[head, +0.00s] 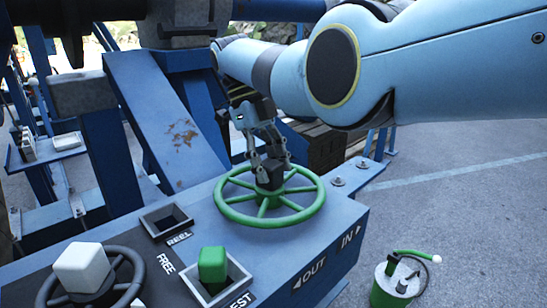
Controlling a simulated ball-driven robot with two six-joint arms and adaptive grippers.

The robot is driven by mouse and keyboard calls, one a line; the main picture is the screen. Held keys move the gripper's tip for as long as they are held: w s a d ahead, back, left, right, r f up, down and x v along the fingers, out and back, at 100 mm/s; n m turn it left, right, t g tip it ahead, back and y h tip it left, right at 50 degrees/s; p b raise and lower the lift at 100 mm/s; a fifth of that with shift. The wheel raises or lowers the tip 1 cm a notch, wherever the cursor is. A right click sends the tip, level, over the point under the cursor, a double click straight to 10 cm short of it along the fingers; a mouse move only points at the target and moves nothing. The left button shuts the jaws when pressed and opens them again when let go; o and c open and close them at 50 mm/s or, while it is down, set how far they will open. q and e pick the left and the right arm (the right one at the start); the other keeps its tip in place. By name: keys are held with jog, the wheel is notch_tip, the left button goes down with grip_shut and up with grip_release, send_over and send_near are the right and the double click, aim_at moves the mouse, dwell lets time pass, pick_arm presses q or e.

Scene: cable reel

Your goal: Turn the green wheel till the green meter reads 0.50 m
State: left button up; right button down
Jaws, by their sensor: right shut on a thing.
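The green wheel (315,207) lies flat on top of the blue-grey console, with spokes running to a dark hub (270,178) at its middle. My right gripper (270,163) reaches down over the wheel from above and is shut on the hub; the fingers hide part of it. My right arm comes in from the upper right. My left gripper is not in view. I cannot make out a green meter or a reading in this view.
A green block (212,263) sits in a socket by the letters "EST". An empty socket (167,222) is near "REEL". A dark wheel (120,258) with a white block (84,266) is at lower left. A green canister (391,287) stands on the ground at right.

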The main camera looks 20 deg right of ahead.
jog(key=shift+m+y+b, duration=0.3)
jog(key=shift+m+b, duration=0.1)
jog(key=shift+m, duration=0.5)
jog(key=c, duration=0.7)
grip_release()
